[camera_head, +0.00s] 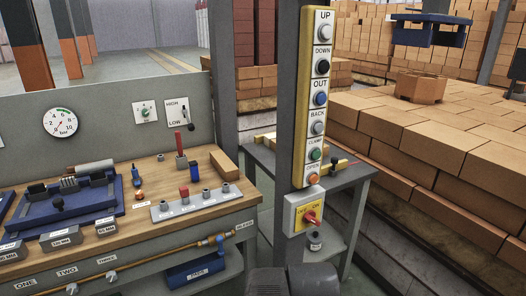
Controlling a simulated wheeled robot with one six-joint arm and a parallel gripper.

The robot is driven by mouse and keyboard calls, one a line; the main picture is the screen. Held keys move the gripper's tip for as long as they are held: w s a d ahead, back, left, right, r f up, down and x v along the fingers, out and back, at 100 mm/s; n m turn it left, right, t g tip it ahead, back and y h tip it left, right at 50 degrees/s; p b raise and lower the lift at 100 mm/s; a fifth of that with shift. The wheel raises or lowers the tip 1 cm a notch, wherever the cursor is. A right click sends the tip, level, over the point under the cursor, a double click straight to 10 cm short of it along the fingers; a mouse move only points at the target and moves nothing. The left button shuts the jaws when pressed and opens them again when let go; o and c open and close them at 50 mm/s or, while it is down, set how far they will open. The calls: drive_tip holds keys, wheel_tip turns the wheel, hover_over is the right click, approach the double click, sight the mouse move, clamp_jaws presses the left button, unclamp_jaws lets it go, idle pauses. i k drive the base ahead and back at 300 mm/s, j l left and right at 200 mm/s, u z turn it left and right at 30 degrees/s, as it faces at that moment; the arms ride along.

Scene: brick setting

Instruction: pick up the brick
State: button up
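Several orange-tan bricks are in view, and I cannot tell which one the task means. A single brick (420,87) with a dark recess in its top sits on a large brick stack (455,150) at the right. A blue clamp-like frame (430,33) hangs above it, apart from it. Another tan brick (223,165) lies on the wooden workbench (130,207) at the left, near its back right corner. My gripper does not show. A dark grey shape at the bottom middle may be part of my arm.
A grey post carries a yellow button panel (314,97) labelled UP, DOWN, OUT, BACK, CLAMP and OPEN. Below it is a box with a red switch (309,218). A blue vise (65,205) and small parts crowd the bench. A grey table (345,178) stands behind the post.

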sight(227, 169)
drive_tip(key=i+u, duration=0.45)
drive_tip(key=i, duration=0.25)
drive_tip(key=i+l+u, duration=0.15)
drive_tip(key=i+u, duration=0.35)
drive_tip(key=i, duration=0.25)
